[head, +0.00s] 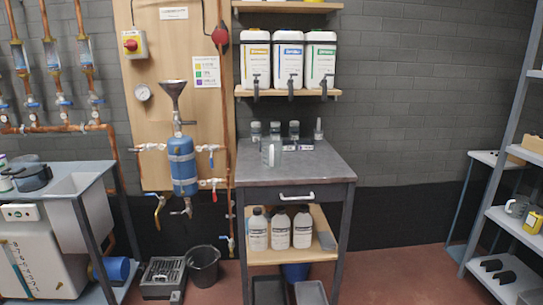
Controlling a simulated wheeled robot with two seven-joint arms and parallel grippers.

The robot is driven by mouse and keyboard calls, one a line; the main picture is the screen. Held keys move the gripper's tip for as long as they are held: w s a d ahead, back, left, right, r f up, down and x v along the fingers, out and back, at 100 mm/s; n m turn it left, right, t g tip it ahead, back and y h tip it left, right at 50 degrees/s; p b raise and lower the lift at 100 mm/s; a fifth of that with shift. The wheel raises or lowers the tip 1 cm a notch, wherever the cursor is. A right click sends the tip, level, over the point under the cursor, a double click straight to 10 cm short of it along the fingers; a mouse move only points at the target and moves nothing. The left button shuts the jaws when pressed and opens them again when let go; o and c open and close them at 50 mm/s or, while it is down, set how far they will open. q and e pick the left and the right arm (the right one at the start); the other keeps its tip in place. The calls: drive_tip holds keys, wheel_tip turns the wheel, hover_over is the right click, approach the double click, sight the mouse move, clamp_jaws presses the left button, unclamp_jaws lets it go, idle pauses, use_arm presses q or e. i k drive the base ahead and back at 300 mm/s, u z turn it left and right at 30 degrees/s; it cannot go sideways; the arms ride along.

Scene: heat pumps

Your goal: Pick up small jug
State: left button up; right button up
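A clear, see-through jug (268,153) stands upright on the grey top of the workbench (310,168), near its left side. A second, greyish jug (516,206) stands on the shelf rack at the far right, beside a yellow item. I cannot tell from this view which of them is the small jug. Neither of my grippers is in view.
Small bottles (275,130) and dark blocks (298,145) stand behind the clear jug. Three canisters (289,60) with taps sit on a wall shelf above. A black bucket (203,266) stands on the floor at left. The floor right of the bench (395,275) is clear.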

sight(272, 145)
drive_tip(key=u, duration=0.65)
drive_tip(key=i, duration=1.85)
drive_tip(key=z, duration=0.4)
